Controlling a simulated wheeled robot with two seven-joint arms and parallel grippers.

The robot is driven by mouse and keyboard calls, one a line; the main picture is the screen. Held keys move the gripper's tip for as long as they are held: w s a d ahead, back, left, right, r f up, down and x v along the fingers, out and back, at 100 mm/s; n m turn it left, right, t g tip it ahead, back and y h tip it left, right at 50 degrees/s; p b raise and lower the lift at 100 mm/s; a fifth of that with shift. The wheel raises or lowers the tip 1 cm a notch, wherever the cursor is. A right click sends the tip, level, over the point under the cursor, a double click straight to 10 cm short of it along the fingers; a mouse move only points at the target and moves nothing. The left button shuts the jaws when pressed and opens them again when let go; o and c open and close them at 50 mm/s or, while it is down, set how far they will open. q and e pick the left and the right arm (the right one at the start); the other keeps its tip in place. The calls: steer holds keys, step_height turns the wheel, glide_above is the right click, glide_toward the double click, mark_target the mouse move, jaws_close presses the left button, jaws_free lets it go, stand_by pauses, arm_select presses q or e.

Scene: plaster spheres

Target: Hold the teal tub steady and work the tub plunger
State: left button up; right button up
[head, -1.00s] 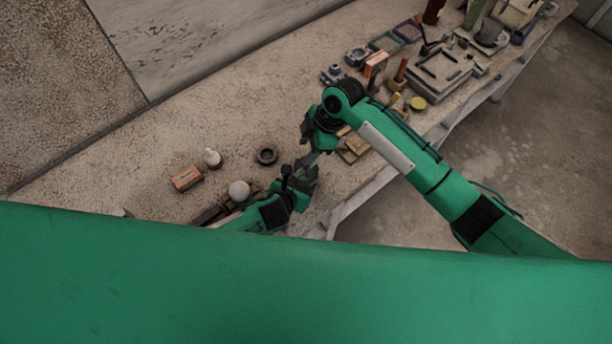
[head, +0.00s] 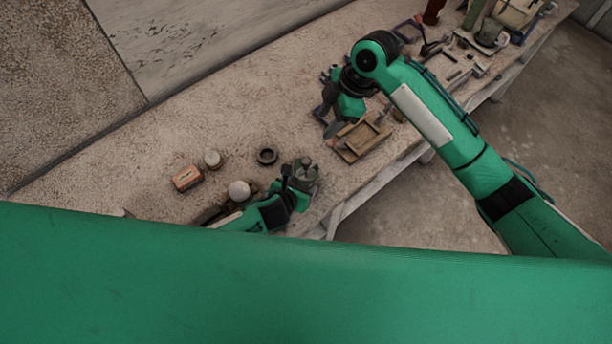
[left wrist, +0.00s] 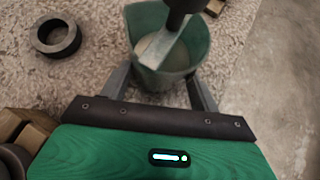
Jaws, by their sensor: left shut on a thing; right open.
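The teal tub (left wrist: 160,78) is between the two fingers of my left gripper (left wrist: 163,68), which is shut on it. In the head view the tub (head: 308,173) is small and partly hidden by the left gripper (head: 299,181) near the table's front edge. The tub plunger (left wrist: 182,10) stands in the tub in the left wrist view, with a dark upper part and a pale flat piece reaching down inside. Its lower end is hard to make out. My right gripper (head: 326,118) is open, up and to the right of the tub, away from the plunger.
A dark ring (head: 267,156) lies left of the tub. Farther left are a white ball (head: 239,190), an orange box (head: 187,178) and a small pale-topped container (head: 212,158). A wooden tray (head: 347,155) lies below my right gripper. Tools crowd the upper right.

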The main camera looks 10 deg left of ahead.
arm_select(q)
steer(key=o, duration=1.3)
steer(key=shift+c, duration=0.2)
steer(key=v, duration=0.7)
stand_by(0.5)
steer(key=v, duration=1.2)
stand_by(0.6)
